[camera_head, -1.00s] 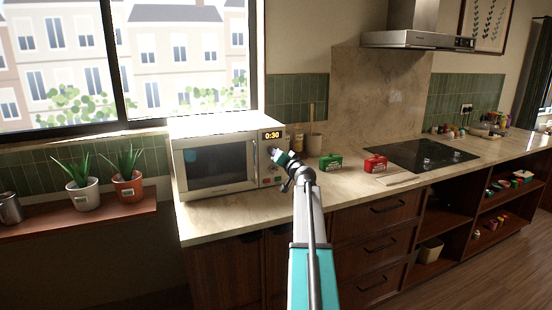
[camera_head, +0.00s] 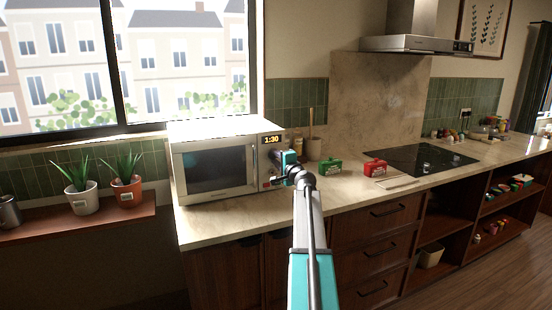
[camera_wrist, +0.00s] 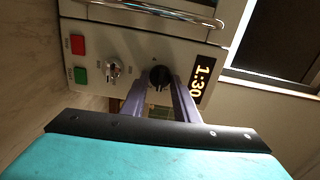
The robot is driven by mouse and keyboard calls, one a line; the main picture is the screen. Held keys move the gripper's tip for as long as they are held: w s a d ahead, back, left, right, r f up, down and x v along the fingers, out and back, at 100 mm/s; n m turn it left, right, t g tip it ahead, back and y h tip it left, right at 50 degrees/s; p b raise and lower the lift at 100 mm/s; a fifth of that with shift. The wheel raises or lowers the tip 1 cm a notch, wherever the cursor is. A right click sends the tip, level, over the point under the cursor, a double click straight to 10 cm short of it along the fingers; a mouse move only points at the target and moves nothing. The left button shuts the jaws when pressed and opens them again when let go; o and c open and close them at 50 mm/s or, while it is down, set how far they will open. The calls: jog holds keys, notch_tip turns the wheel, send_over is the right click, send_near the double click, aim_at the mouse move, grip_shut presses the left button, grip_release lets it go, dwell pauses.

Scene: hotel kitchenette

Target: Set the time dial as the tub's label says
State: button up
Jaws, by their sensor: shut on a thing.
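The microwave (camera_head: 222,165) stands on the counter with its door shut. Its display (camera_head: 272,139) reads 1:30, also in the wrist view (camera_wrist: 201,81). In the wrist view, my gripper (camera_wrist: 160,88) has its two fingers at a black dial (camera_wrist: 160,75), shut on it. A silver knob (camera_wrist: 114,69) sits beside it, apart from the fingers. In the head view my gripper (camera_head: 277,167) is at the control panel and hides the dial. I cannot identify a tub with a readable label; a green container (camera_head: 331,166) and a red container (camera_head: 375,167) stand on the counter, their labels too small to read.
A red button (camera_wrist: 77,44) and a green button (camera_wrist: 80,75) are on the panel. The door handle (camera_wrist: 150,12) runs alongside. A utensil crock (camera_head: 314,148) stands right of the microwave, and a black cooktop (camera_head: 425,158) lies farther right. Potted plants (camera_head: 82,197) stand on the left shelf.

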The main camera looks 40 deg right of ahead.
jog(key=m+p, duration=0.1)
jog(key=m, duration=0.3)
jog(key=shift+m+p, duration=0.3)
jog(key=shift+p, duration=0.1)
jog(key=m+p, duration=0.2)
jog(key=m, duration=0.2)
jog(key=shift+m+p, duration=0.3)
jog(key=m+p, duration=0.3)
jog(key=m, duration=0.2)
jog(key=shift+p, duration=0.4)
jog(key=shift+f+m+p, duration=0.2)
jog(key=shift+m+p, duration=1.05)
jog(key=shift+m, duration=0.85)
jog(key=o, duration=1)
jog(key=shift+a, duration=0.1)
jog(key=shift+o, duration=0.2)
jog(key=shift+s, duration=0.1)
